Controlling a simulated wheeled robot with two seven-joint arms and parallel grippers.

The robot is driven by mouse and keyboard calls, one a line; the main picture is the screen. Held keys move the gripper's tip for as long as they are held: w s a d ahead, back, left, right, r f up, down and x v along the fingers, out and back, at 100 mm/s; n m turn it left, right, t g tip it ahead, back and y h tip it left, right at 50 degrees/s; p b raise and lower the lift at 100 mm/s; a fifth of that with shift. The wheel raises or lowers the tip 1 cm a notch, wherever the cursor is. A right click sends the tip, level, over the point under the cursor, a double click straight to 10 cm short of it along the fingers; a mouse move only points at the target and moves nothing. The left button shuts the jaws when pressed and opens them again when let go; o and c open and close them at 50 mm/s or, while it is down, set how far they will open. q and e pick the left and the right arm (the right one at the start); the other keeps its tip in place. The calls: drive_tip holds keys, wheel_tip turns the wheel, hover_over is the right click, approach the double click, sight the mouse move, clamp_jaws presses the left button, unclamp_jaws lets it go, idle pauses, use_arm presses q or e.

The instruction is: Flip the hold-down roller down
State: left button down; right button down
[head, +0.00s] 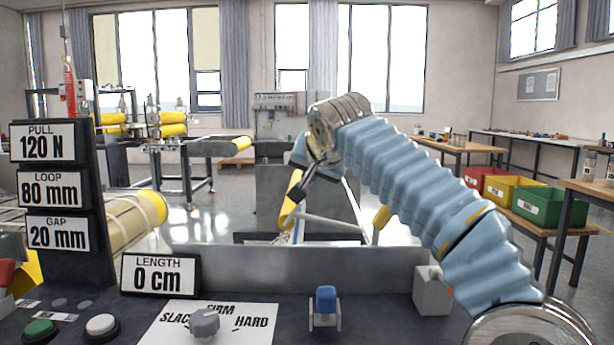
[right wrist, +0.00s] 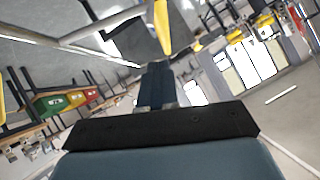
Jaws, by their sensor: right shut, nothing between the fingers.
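My right arm reaches in from the right in the head view, and its gripper (head: 298,212) points down behind the grey front panel (head: 300,268). In the right wrist view the gripper's dark fingers (right wrist: 157,80) are together and empty. A yellow part (head: 290,194), seemingly of the hold-down roller, is beside the gripper. In the right wrist view a yellow part (right wrist: 162,25) lies just past the fingertips; contact cannot be told. A pale metal bar (head: 332,224) runs right from there towards a second yellow part (head: 382,215). The arm hides some of the assembly. My left gripper is out of view.
The console in front carries a length sign (head: 160,275), a grey knob (head: 204,322), a blue-topped switch (head: 325,305) and a grey box (head: 432,291). A sign post (head: 60,190) stands left. Coloured bins (head: 512,193) sit on a bench at right.

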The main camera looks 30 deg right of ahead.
sight(294, 205)
drive_tip(key=p+x, duration=0.1)
drive_tip(key=x, duration=0.6)
drive_tip(key=shift+w+d, duration=0.15)
drive_tip(key=shift+w, duration=0.05)
drive_tip(key=f, duration=0.2)
drive_tip(key=shift+w+a+f+b, duration=0.3)
drive_tip(key=shift+a+b, duration=0.05)
drive_tip(key=shift+a, duration=0.05)
drive_tip(key=shift+w+a+f, duration=0.15)
drive_tip(key=shift+w+f, duration=0.05)
drive_tip(key=shift+f, duration=0.35)
drive_tip(key=shift+n+g+h, duration=0.6)
drive_tip(key=shift+n+h, duration=0.1)
drive_tip(key=shift+h, duration=0.1)
drive_tip(key=f+b, duration=0.1)
drive_tip(key=f, duration=0.1)
drive_tip(key=a+f+b, duration=0.1)
drive_tip(key=w+f+b, duration=0.1)
drive_tip(key=f+b, duration=0.1)
drive_tip(key=shift+a+f, duration=0.2)
drive_tip(key=shift+f, duration=0.15)
